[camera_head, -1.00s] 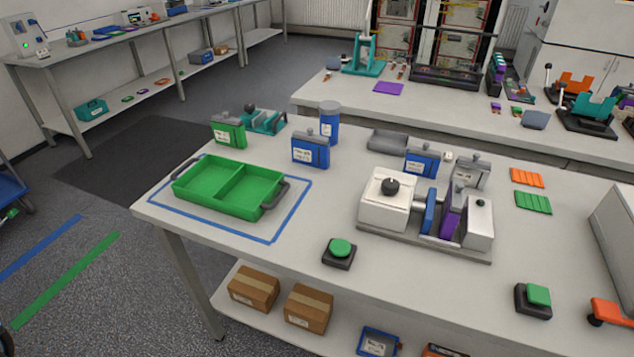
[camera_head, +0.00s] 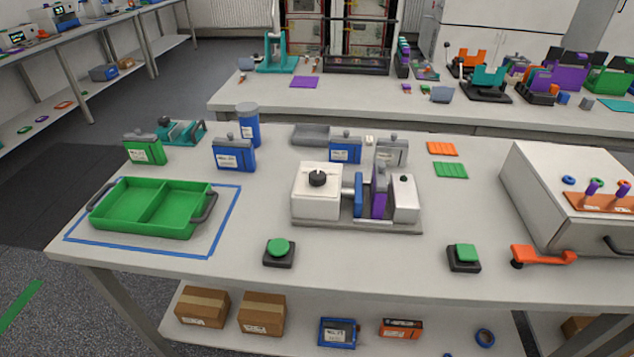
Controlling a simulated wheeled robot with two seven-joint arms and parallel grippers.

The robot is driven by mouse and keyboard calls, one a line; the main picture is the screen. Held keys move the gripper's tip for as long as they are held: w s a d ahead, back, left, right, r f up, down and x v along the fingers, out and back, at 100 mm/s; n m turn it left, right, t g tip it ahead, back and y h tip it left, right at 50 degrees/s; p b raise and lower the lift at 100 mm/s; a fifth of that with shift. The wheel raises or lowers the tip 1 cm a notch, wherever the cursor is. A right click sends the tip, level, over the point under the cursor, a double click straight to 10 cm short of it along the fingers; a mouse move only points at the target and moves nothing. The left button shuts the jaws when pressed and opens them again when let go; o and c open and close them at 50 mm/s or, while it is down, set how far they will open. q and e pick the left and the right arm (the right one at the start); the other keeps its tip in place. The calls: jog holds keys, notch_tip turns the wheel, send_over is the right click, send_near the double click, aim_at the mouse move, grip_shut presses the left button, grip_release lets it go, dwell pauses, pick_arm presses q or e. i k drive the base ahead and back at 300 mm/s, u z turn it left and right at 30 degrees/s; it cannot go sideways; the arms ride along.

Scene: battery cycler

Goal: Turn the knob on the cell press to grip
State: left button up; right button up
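The cell press (camera_head: 312,203) stands on a grey base plate near the middle of the table. It has a white block with a black round knob (camera_head: 318,178) on top. To the right of the block are a blue plate (camera_head: 358,195), a purple upright piece (camera_head: 379,192) and a white end block (camera_head: 405,200). The markings around the knob are too small to read. Neither of my grippers shows in the head view.
A green tray (camera_head: 128,225) sits inside a blue taped outline at the left.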

aim_at(317, 177)
jog(key=u, duration=3.05)
jog(key=k, duration=0.7)
jog(key=z, duration=1.6)
